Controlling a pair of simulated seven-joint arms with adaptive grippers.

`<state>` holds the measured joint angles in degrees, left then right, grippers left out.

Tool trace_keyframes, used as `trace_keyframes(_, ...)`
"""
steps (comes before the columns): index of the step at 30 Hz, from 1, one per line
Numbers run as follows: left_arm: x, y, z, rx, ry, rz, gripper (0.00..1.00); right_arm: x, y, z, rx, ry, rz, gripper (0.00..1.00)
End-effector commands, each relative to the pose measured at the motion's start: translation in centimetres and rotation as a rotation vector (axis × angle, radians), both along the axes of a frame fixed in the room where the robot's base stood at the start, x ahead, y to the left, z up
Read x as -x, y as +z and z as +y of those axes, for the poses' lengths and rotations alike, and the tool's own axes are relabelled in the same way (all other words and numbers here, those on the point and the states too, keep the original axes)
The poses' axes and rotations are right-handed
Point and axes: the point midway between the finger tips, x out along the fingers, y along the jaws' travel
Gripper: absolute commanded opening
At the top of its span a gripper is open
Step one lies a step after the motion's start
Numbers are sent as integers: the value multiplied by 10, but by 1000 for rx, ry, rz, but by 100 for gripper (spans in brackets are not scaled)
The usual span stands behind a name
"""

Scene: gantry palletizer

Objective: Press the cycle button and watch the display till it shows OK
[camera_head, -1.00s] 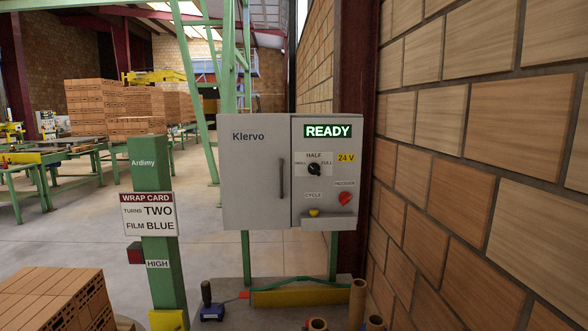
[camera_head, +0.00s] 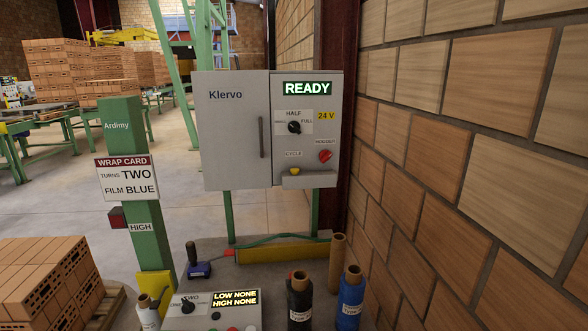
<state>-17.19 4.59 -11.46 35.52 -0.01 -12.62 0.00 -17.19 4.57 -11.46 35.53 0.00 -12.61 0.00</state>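The grey Klervo cabinet (camera_head: 232,140) stands in the middle of the head view. Its display (camera_head: 307,88) reads READY in bright letters on green. A yellow button (camera_head: 295,170) sits low on the cabinet's right panel, just below the CYCLE label (camera_head: 292,154). It is partly against a grey ledge (camera_head: 309,180). A black selector knob (camera_head: 294,127) under the word HALF and a red knob (camera_head: 325,156) are above and beside it. Neither of my grippers shows in this view.
A lower panel (camera_head: 214,317) has a display (camera_head: 235,298) reading LOW NONE, HIGH NONE. Black (camera_head: 299,301) and blue (camera_head: 350,302) rolls stand right of it. A green post (camera_head: 136,190) carries a wrap card (camera_head: 127,178). Bricks (camera_head: 45,280) are at lower left; a block wall (camera_head: 480,150) closes the right.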

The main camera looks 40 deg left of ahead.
Motion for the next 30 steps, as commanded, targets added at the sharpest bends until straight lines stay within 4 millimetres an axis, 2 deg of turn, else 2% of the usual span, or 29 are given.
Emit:
trace_keyframes(8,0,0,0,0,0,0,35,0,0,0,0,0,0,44)
trace_keyframes(17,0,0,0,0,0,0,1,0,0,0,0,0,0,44)
trace_keyframes(30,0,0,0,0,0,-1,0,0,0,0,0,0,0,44)
